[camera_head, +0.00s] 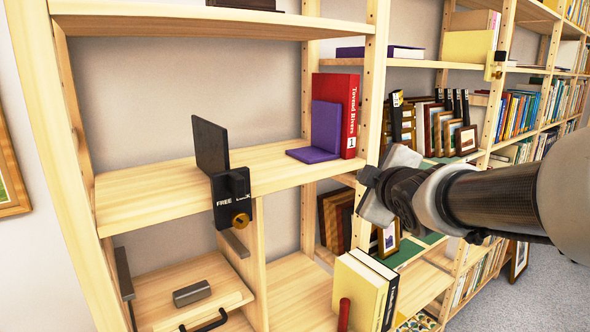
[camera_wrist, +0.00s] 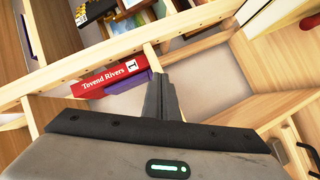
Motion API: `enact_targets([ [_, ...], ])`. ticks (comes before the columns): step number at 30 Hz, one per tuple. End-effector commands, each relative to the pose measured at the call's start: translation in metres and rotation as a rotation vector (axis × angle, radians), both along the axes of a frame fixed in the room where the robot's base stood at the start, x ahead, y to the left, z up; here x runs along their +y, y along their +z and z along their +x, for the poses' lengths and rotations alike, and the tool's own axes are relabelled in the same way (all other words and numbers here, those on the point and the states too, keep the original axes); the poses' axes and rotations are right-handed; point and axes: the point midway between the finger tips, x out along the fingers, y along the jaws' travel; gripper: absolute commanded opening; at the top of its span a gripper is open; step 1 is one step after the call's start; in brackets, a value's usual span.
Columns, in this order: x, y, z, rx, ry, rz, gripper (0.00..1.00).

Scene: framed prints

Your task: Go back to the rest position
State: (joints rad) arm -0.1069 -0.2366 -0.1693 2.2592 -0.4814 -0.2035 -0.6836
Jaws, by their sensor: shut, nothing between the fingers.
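My gripper (camera_wrist: 161,97) shows in the wrist view with its two dark fingers together and nothing between them. In the head view my arm reaches in from the right, and its end (camera_head: 376,198) is in front of the shelf upright, to the right of the red book (camera_head: 351,117). The fingertips cannot be made out there. The red book, marked "Tovend Rivers", stands upright on the middle shelf beside a purple bookend (camera_head: 326,128). In the wrist view the red book (camera_wrist: 110,78) lies beyond the fingers, to their left.
A wooden shelf unit (camera_head: 140,195) fills the view. Framed prints (camera_head: 446,130) stand to the right. Grey floor (camera_head: 540,290) is open at lower right.

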Motion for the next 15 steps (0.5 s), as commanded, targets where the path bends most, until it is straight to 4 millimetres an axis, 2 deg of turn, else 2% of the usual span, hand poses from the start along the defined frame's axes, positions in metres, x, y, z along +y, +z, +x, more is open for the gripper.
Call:
enact_targets([
  [1, -0.011, -0.01, -0.03, 0.084, -0.093, 0.12, 0.0],
  [5, -0.02, -0.053, -0.107, 0.32, -0.325, 0.419, 0.0],
  [6, -0.019, -0.065, -0.13, 0.382, -0.386, 0.493, 0.0],
  [9, -0.011, -0.091, -0.181, 0.515, -0.514, 0.642, 0.0],
  [15, 0.013, -0.128, -0.27, 0.735, -0.73, 0.852, 0.0],
])
